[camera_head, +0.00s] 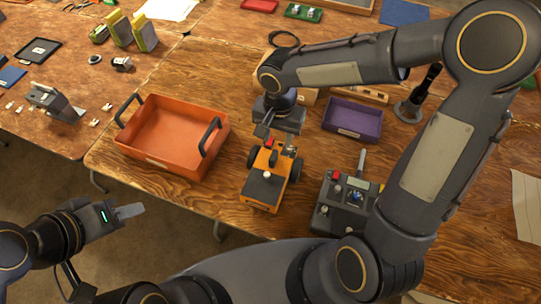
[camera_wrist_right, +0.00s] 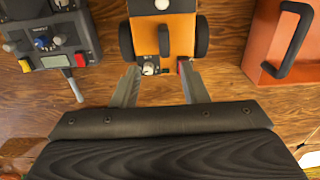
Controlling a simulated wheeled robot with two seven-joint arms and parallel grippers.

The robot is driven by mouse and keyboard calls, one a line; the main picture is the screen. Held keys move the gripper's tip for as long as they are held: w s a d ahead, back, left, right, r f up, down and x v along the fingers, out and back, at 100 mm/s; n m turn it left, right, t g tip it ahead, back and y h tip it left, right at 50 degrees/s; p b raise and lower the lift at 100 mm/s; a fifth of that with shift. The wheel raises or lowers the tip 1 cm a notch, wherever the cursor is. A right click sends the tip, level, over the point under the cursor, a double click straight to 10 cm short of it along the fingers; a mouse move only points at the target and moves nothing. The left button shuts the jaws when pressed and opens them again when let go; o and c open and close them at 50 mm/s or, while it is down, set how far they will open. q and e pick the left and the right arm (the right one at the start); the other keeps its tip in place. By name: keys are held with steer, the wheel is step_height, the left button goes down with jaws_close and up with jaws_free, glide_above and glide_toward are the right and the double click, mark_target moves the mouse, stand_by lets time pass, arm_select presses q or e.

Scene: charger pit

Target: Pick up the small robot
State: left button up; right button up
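The small robot (camera_head: 264,188) is orange with a dark top and black wheels. It stands on the wooden table right of the orange tray. In the right wrist view its orange body (camera_wrist_right: 180,35) is at top centre. My right gripper (camera_head: 277,138) is at its far end. In the right wrist view my right gripper (camera_wrist_right: 158,78) is open, with its fingertips spread on either side of the knob and red part at that end. I cannot tell whether they touch it. My left gripper (camera_head: 130,211) is away from the table at lower left; its finger opening cannot be made out.
The orange tray (camera_head: 172,137) with dark handles stands close to the left. A dark control box (camera_head: 343,207) with a lever stands to the right. A purple tray (camera_head: 352,118) is behind it. My right arm hides part of the table.

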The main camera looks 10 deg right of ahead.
mark_target(274, 153)
steer(key=shift+w+a+f, duration=0.25)
steer(key=shift+a+f, duration=0.05)
steer(key=shift+f, duration=0.05)
steer(key=shift+a+f, duration=0.1)
steer(key=shift+f, duration=0.2)
steer(key=f+p, duration=0.1)
steer(key=f, duration=0.6)
steer(key=shift+s+f, duration=0.1)
steer(key=shift+s, duration=0.1)
jaws_close()
stand_by(0.7)
